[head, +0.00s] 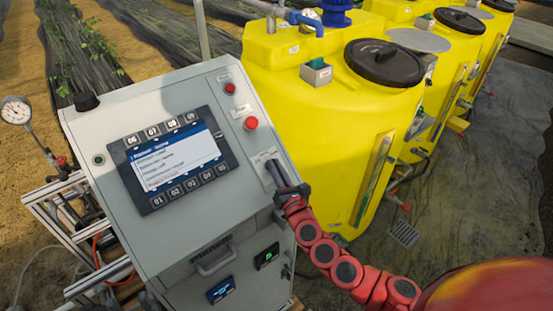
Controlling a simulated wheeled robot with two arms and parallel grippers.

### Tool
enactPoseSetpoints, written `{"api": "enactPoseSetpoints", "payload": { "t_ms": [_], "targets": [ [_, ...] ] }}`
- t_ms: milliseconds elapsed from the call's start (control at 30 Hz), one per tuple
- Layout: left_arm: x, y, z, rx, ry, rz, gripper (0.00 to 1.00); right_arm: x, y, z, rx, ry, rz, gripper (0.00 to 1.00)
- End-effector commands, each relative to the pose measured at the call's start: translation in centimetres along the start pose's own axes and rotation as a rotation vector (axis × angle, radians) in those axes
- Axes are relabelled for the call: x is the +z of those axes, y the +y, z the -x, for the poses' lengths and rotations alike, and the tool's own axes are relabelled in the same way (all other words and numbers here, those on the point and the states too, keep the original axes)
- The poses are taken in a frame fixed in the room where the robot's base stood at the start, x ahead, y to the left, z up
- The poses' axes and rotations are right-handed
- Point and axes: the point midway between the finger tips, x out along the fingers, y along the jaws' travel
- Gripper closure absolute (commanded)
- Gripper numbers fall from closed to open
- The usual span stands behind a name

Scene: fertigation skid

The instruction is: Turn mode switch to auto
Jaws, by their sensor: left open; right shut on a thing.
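The grey control cabinet (180,238) stands at the left centre with a sloped top panel. My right gripper (279,170) comes in on the red arm from the lower right. It is shut on the mode switch at the panel's right edge, beside a small white label (263,156). The fingers cover the switch, so its knob and pointer position are hidden. The panel's screen (172,160) is lit and shows a menu with several lines. My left gripper is not in view.
A red push button (251,123) and a smaller red one (230,88) sit above the switch. Yellow tanks (310,120) stand close behind and to the right. A pressure gauge (16,110) is at far left. Dark ground sheet lies at right.

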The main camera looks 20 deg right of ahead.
Motion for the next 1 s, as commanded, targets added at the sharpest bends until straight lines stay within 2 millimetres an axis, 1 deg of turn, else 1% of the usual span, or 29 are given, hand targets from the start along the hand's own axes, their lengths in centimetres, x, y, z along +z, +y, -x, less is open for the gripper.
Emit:
{"api": "enactPoseSetpoints", "payload": {
  "t_ms": [100,300,500,700,1000],
  "targets": [
    [0.01,0.00,0.03,0.000,0.000,0.000,0.51,-0.04,0.54,-0.03,-0.079,0.002,-0.054,1.00],
    [0.04,0.01,0.23,0.000,0.000,0.000,0.51,-0.27,0.54,-0.03,-0.218,0.007,-0.139,1.00],
    [0.07,0.02,0.41,0.000,0.000,0.000,0.51,-0.29,0.71,-0.08,-0.315,0.009,-0.200,1.00],
    [0.08,0.02,0.47,0.000,0.000,0.000,0.51,-0.41,0.71,-0.06,-0.372,0.013,-0.235,1.00],
    [0.09,0.02,0.51,0.000,0.000,0.000,0.51,-0.62,0.62,0.06,-0.400,0.018,-0.250,1.00]
  ]
}}
